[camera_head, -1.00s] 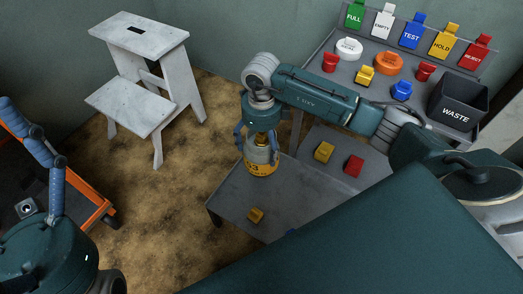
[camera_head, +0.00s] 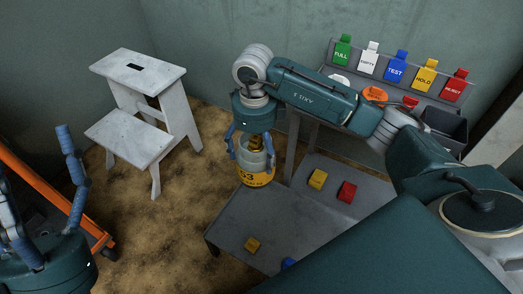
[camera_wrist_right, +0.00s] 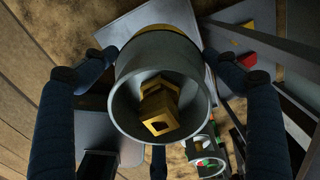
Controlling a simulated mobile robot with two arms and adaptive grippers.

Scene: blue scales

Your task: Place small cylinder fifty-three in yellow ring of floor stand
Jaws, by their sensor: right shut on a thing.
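Small cylinder fifty-three (camera_head: 257,173), grey above with a yellow band marked 53, hangs upright in my right gripper (camera_head: 251,158). The blue fingers are shut around its upper part. In the right wrist view its grey collar (camera_wrist_right: 124,98) and brass valve (camera_wrist_right: 160,108) fill the middle between the fingers (camera_wrist_right: 160,75). In the head view the cylinder's base overlaps the far left edge of the low grey floor stand (camera_head: 245,220); I cannot tell the gap. I cannot make out a yellow ring. My left gripper (camera_head: 38,165) is at the lower left, fingers apart and empty, partly cut off.
Yellow (camera_head: 317,179) and red (camera_head: 347,192) tags are on the low stand, another yellow one (camera_head: 252,245) nearer. Behind is a table with coloured tags and a dark bin (camera_head: 446,128). A white step stool (camera_head: 135,95) stands left; an orange cart (camera_head: 40,195) is further left.

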